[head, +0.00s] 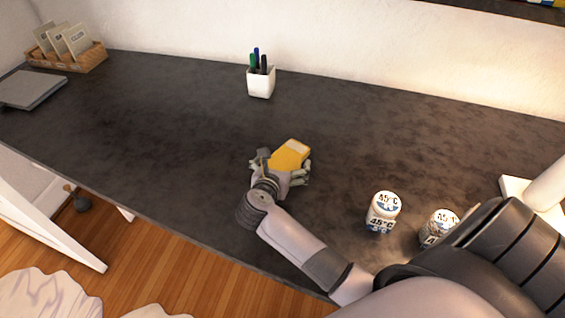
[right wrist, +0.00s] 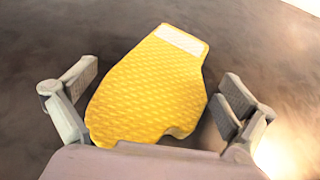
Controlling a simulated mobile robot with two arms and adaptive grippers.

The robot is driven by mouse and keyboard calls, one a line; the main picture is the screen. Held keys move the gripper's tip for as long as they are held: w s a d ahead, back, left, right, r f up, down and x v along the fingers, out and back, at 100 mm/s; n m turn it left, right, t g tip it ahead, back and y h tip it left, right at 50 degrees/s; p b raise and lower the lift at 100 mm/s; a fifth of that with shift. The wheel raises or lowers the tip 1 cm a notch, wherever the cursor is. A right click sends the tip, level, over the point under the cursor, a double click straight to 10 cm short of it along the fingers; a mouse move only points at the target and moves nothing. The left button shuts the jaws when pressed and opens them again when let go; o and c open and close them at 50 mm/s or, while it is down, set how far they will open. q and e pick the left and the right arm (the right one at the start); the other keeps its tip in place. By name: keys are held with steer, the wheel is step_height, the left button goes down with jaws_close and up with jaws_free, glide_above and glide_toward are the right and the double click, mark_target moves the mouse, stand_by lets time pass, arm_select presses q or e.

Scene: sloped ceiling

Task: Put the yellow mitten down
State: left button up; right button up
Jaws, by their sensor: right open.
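The yellow mitten (head: 290,154) lies on the dark desk (head: 180,120) near its middle, by the front half. In the right wrist view the mitten (right wrist: 150,85) shows a quilted yellow face and a white cuff at its far end. My right gripper (head: 281,166) is at the mitten, with one finger on each side. In the right wrist view my right gripper (right wrist: 155,95) is open, with a gap between each finger and the mitten. The palm hides the mitten's near edge. My left gripper is not in view.
Two white jars marked 45°C (head: 382,212) (head: 438,228) stand right of my right forearm. A white pen cup (head: 261,82) stands at the back. A wicker basket with packets (head: 68,58) and a grey laptop-like slab (head: 32,90) lie far left. The desk's middle left is clear.

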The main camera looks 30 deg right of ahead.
steer(key=shift+r, duration=0.15)
steer(key=shift+s+a, duration=0.15)
steer(key=shift+a, duration=0.1)
steer(key=b+v, duration=0.1)
steer(key=v, duration=1)
steer(key=shift+s+a+r, duration=0.15)
steer(key=shift+s, duration=0.1)
